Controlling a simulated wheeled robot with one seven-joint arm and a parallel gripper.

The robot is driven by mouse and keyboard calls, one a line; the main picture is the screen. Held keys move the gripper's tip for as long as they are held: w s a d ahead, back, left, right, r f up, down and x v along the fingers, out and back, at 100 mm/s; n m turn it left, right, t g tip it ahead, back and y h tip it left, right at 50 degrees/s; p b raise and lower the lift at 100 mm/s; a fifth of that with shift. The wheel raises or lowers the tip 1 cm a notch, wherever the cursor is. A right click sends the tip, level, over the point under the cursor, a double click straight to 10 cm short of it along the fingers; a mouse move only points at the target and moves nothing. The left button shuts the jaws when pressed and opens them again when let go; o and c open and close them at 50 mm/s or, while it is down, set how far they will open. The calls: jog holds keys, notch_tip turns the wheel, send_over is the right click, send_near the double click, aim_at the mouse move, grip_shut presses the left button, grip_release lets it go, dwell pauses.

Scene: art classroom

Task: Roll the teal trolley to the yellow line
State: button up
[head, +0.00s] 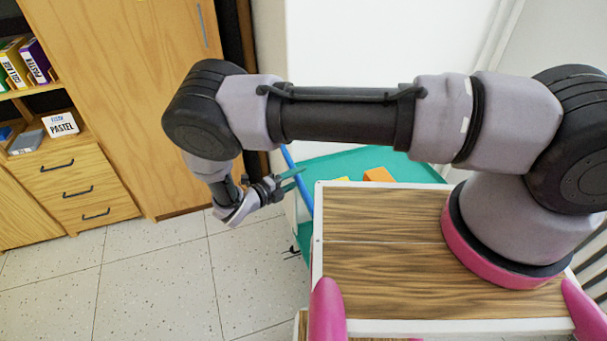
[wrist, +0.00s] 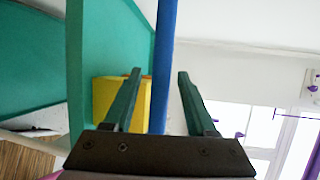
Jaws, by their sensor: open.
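The teal trolley (head: 345,165) stands just beyond my wooden-topped base, partly hidden behind it and my arm. Its blue handle bar (head: 299,180) slants down on its left side. In the wrist view the bar (wrist: 165,45) runs between the two fingers of my open gripper (wrist: 159,72), with space on both sides; whether it lies fully between the tips in depth I cannot tell. In the head view my gripper (head: 288,181) is beside the bar, pointing right. A teal panel of the trolley (wrist: 112,45) fills the wrist view's left. No yellow line shows.
An orange block (head: 379,174) and a yellow item (head: 343,179) lie in the trolley; a yellow box (wrist: 105,98) shows behind the fingers. A wooden cabinet with drawers (head: 82,190) stands at left. The speckled floor (head: 160,270) before it is clear. A white wall (head: 350,50) is behind.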

jog(key=v, duration=0.7)
jog(key=shift+a+r, duration=0.1)
jog(key=shift+r, duration=0.1)
